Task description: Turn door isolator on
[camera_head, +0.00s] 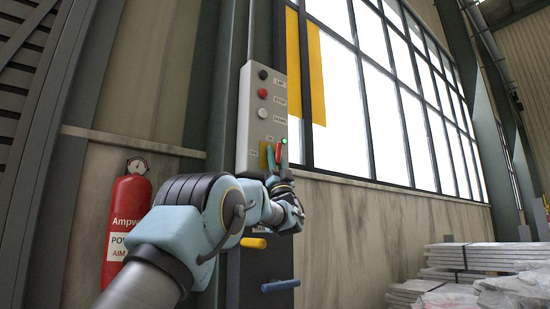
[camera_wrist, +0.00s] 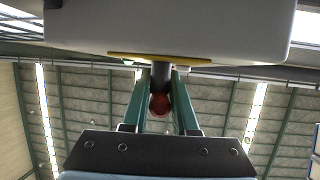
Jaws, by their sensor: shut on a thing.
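The control box (camera_head: 254,105) is a grey panel on the green column, with several buttons above and the door isolator below. The isolator has a yellow plate (camera_head: 263,155) and a red handle (camera_head: 278,151). A green lamp (camera_head: 284,141) beside it is lit. My gripper (camera_head: 279,157) is at the isolator, its fingers on either side of the red handle. In the wrist view, the two teal fingers (camera_wrist: 160,100) close around a dark shaft (camera_wrist: 160,75) with a red end (camera_wrist: 160,104). The yellow plate also shows there (camera_wrist: 150,56). My gripper hides part of the isolator and its labels.
A red fire extinguisher (camera_head: 124,215) hangs at left, near my arm. Below my gripper, a yellow handle (camera_head: 253,243) and a blue handle (camera_head: 280,286) stick out. Stacked boards (camera_head: 470,255) with plastic wrap lie at lower right. Tall windows (camera_head: 400,85) fill the wall.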

